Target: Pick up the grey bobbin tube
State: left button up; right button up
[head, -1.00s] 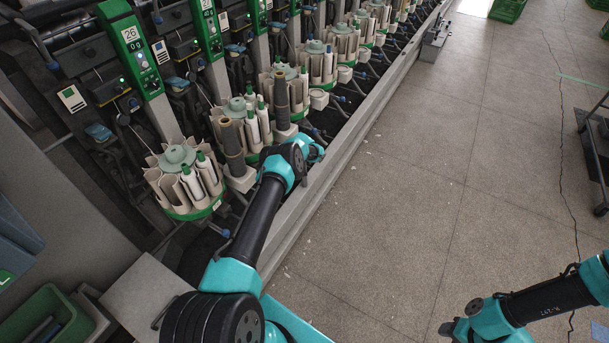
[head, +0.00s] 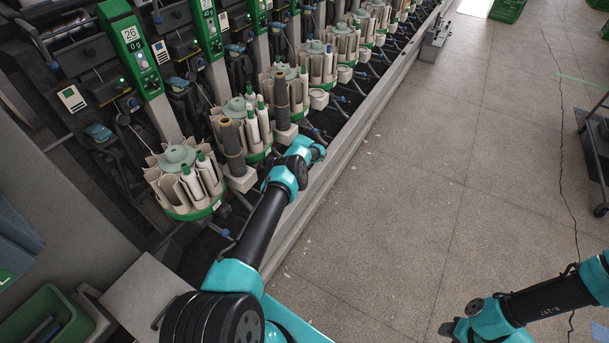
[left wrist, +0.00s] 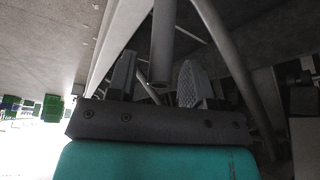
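Two dark grey tubes stand upright on white blocks beside the bobbin holders in the head view: a nearer one (head: 231,146) and a farther one (head: 281,92). My left gripper (left wrist: 155,82) shows in the left wrist view with its two fingers spread apart. In the head view the left fingers are hidden by my wrist. My right arm is at the lower right; its gripper fingers cannot be made out.
The near round holder (head: 179,158) carries several pale tubes, some green-tipped. More holders line the machine behind it. A grey rail (head: 345,150) runs along the machine front. A green bin (head: 45,315) stands at lower left.

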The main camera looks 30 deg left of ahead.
pick_arm(q)
grip_shut()
jog(key=shift+r, duration=0.2)
dwell(0.4)
jog(key=shift+r, duration=1.4)
jog(key=shift+s+r, duration=0.1)
jog(key=shift+r, duration=0.15)
jog(key=s+d+r, duration=0.1)
jog(key=s+d, duration=0.8)
jog(key=s, duration=0.4)
jog(key=shift+r, duration=0.15)
jog(key=shift+d, duration=0.1)
